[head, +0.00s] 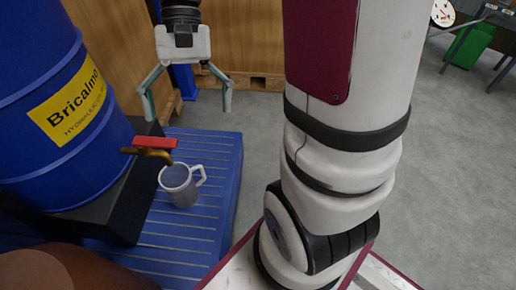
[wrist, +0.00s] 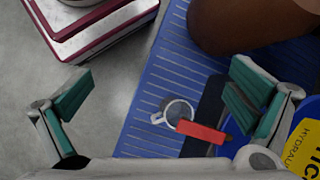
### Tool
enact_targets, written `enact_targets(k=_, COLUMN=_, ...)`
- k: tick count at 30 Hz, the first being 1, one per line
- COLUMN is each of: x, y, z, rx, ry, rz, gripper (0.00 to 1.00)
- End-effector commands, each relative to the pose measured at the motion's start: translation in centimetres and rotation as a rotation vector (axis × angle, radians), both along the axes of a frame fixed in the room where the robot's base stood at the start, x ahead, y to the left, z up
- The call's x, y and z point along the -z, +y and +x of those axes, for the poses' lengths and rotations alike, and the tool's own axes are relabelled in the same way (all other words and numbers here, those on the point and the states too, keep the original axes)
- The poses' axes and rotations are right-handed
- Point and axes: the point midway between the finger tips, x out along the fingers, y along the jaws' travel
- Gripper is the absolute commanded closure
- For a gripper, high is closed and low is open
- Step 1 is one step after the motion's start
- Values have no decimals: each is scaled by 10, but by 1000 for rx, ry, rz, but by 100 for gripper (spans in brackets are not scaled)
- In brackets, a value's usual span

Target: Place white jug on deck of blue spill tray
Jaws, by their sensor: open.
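The white jug (head: 182,186) stands upright on the ribbed deck of the blue spill tray (head: 216,160), beneath the drum's tap. Its handle points right in the head view. In the wrist view the jug (wrist: 178,112) is seen from above, partly covered by the red tap lever. My gripper (head: 190,108) is open and empty, above the tray and apart from the jug. In the wrist view its two fingers (wrist: 160,105) are spread wide, with the tray and jug below between them.
A blue drum (head: 60,110) with a yellow label stands on a black stand (head: 125,205) at left. Its brass tap with red lever (head: 155,143) juts over the jug. A brown rounded object (wrist: 235,25) is near the tray.

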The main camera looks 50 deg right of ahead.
Motion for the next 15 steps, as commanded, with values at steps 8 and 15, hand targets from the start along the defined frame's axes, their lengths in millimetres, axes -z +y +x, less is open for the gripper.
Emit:
enact_targets(k=8, x=-36, y=17, z=-63, rx=-176, ry=-159, rz=-131, gripper=0)
enact_targets(k=15, x=-48, y=21, z=-116, rx=-314, ry=-298, rz=-219, gripper=0)
